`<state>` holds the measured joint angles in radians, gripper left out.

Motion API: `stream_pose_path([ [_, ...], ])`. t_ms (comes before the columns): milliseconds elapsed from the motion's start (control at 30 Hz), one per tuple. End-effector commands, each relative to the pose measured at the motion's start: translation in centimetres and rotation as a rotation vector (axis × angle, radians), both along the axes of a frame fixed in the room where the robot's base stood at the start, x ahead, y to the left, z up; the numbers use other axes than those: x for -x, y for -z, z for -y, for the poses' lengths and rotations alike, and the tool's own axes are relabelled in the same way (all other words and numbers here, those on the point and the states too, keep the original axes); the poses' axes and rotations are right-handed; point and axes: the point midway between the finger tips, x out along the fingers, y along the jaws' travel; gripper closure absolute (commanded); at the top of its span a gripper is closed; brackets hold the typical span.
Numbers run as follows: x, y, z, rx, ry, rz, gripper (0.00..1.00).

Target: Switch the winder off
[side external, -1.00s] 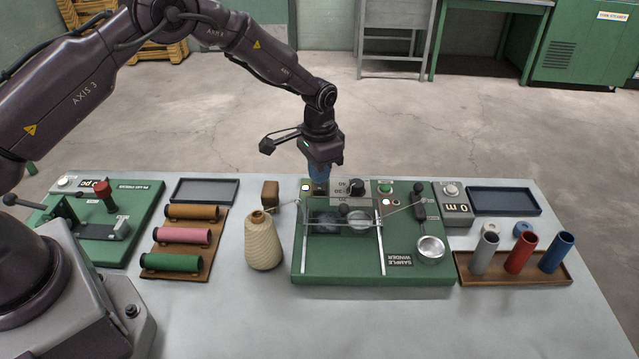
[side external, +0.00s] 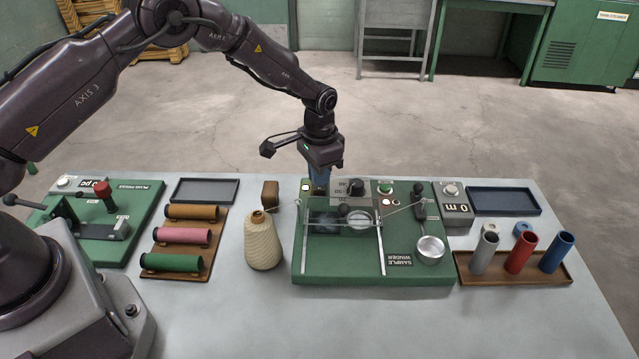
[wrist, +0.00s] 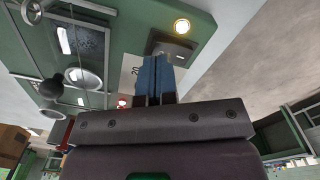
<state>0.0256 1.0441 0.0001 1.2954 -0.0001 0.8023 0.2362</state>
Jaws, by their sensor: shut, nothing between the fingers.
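The sample winder (side external: 340,271) is a green-based machine at the middle of the table, with rails, a round clear part and levers on top. A lit lamp (side external: 306,188) sits at its back left corner and also glows in the wrist view (wrist: 181,26). My gripper (side external: 320,184) points down at the back left of the winder, just right of the lamp. Its blue fingers are shut with nothing between them. In the wrist view, the fingertips (wrist: 161,60) reach a dark block (wrist: 168,43) beside the lamp; I cannot tell whether they touch it, and they partly hide it.
A black knob (side external: 356,186) and a green button (side external: 385,187) stand to the right of my gripper. A yarn cone (side external: 263,243) is at the winder's left. A grey counter box (side external: 455,205) is at its right. The table front is clear.

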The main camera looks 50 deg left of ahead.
Motion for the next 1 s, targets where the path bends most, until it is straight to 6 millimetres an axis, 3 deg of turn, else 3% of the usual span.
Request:
stream_pose_path([
  [1000, 0.0, 1.6, 0.0, 0.0, 0.0, 0.0, 1.0],
])
